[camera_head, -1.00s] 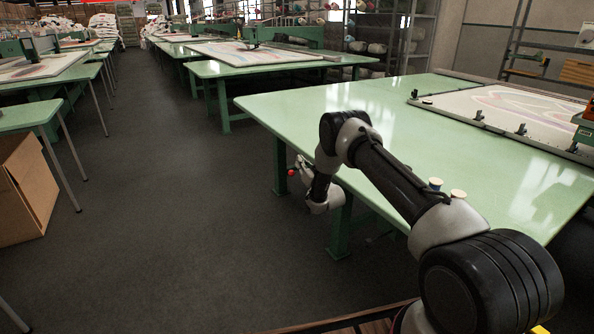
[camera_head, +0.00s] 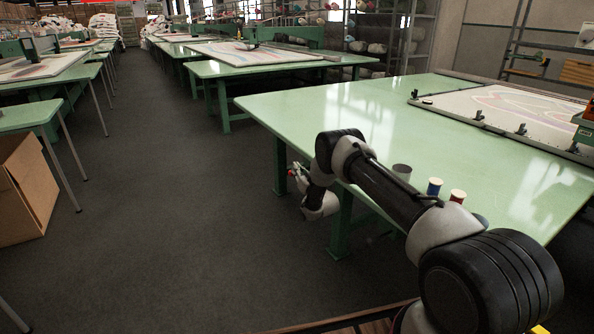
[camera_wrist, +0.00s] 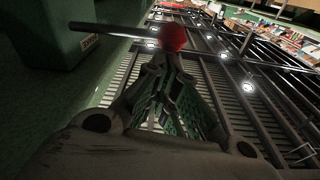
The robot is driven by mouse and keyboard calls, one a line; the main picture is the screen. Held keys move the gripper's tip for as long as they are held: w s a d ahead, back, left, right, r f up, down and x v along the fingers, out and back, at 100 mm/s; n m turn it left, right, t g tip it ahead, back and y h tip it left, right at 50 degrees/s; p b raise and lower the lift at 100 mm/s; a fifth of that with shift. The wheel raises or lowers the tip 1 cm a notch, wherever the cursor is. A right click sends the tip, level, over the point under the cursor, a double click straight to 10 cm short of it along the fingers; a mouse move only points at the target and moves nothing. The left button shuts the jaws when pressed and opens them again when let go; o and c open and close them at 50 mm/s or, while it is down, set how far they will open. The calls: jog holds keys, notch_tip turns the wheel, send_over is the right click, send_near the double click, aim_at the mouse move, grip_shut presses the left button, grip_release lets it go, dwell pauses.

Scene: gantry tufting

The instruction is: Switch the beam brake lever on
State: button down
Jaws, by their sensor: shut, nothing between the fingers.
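The brake lever is a dark rod (camera_wrist: 110,31) with a round red knob (camera_wrist: 173,38) at its end, seen in the wrist view. The rod comes out of a green housing (camera_wrist: 60,40) at the upper left. My gripper (camera_wrist: 163,65) is shut and empty, with its fingertips right at the knob's lower edge; I cannot tell whether they touch it. In the head view the knob (camera_head: 290,173) is a small red spot beside my gripper (camera_head: 297,174), under the near left edge of the green table. It is partly hidden there.
The green table (camera_head: 300,104) stands over the lever, with its legs (camera_head: 341,228) close to my arm. Several spools, such as a blue one (camera_head: 435,187), stand near its front edge. A cardboard box (camera_head: 25,190) is at far left. The aisle floor (camera_head: 170,200) is clear.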

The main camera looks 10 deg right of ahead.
jog(key=shift+a+f+n, duration=0.1)
jog(key=shift+f+n, duration=0.2)
jog(key=shift+n, duration=0.1)
notch_tip(320, 180, down, 9)
jog(key=d+n+g+y, duration=0.1)
jog(key=n+y, duration=0.1)
jog(key=n, duration=1)
jog(key=shift+w+d+n, duration=0.25)
jog(key=shift+d+n, duration=0.1)
jog(key=shift+n, duration=0.05)
